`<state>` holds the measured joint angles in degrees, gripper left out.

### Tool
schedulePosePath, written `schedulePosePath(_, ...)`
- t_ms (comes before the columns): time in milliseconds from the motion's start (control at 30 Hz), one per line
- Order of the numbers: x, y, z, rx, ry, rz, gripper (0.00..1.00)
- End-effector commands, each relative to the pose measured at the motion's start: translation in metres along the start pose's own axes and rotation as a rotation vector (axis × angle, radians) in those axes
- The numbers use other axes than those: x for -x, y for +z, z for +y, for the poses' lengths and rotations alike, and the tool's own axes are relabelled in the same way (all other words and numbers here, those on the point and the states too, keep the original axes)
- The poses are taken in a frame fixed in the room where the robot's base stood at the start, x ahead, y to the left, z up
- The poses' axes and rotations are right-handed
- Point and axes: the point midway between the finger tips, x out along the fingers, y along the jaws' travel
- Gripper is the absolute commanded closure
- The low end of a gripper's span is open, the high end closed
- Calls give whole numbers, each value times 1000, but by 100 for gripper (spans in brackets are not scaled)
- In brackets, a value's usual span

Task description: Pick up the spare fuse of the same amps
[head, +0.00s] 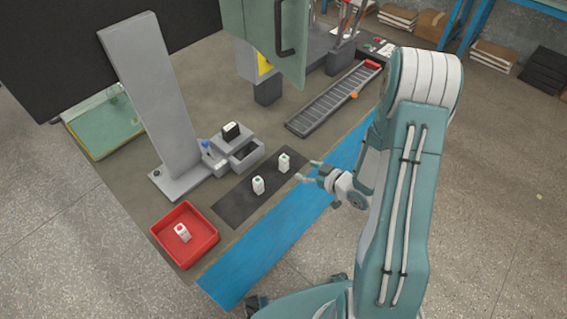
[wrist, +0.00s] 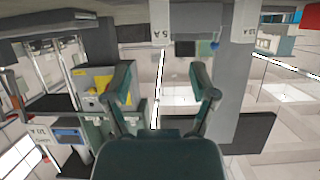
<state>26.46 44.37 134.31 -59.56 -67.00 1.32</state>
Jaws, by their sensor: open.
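A grey holder (head: 238,150) with a black-topped block stands behind the mat, beside a tall grey panel (head: 152,95). A blue strip (head: 250,258) runs along the front, mostly bare.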

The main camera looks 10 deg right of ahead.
Motion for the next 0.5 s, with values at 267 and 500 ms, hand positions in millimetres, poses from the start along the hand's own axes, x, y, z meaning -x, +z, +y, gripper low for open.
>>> schedulePosePath(267, -44, 0, -1, 2, -2, -2, 26)
schedulePosePath(500, -66, 0, -1, 3, -2, -2, 26)
